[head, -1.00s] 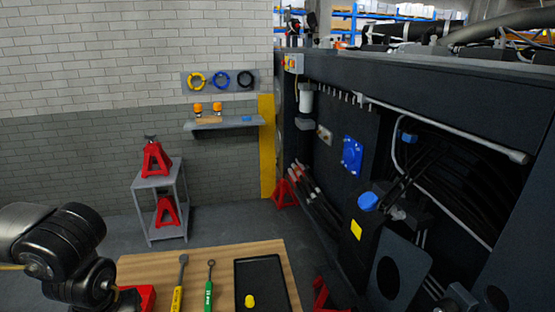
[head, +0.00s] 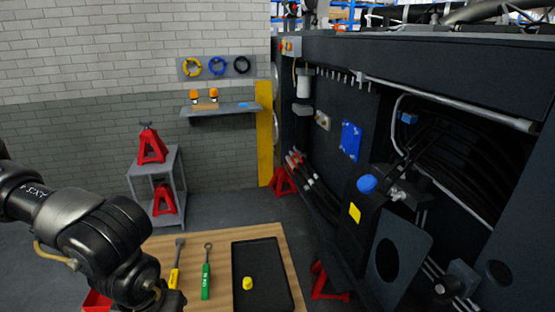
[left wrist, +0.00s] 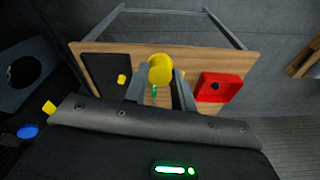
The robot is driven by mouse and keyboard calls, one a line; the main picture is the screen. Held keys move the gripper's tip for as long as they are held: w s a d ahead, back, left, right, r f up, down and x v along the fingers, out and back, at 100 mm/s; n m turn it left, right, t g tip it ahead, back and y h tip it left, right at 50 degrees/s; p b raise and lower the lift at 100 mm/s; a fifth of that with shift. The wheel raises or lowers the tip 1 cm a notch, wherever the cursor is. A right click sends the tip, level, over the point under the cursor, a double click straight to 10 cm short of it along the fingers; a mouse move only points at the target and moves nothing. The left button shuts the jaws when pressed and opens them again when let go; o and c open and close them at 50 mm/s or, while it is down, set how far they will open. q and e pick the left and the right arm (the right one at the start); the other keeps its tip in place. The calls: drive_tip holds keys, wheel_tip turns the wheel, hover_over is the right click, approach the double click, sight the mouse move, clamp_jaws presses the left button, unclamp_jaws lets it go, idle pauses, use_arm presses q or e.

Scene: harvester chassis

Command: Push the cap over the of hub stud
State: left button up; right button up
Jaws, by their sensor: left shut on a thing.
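My left gripper (left wrist: 160,84) is shut on a yellow cap (left wrist: 160,67), seen in the left wrist view with the round face up between the two fingers. In the head view my left arm comes in at the lower left, and its gripper is not clearly visible at the bottom edge. Another yellow cap (head: 247,283) lies in the black tray (head: 240,262) and also shows in the left wrist view (left wrist: 121,79). I cannot tell which fitting on the dark chassis is the hub stud; a small one sticks out at the lower right (head: 439,288). My right gripper is not in view.
The wooden table (head: 222,239) carries two wrenches and, in the left wrist view, a red box (left wrist: 216,88). The dark chassis (head: 330,115) fills the right, with a blue knob (head: 367,184) and a protruding plate (head: 400,255). A red stand (head: 325,283) is beside the table.

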use_arm(q)
wheel_tip(320, 180, down, 6)
drive_tip(key=b, duration=0.4)
drive_tip(key=shift+r, duration=0.2)
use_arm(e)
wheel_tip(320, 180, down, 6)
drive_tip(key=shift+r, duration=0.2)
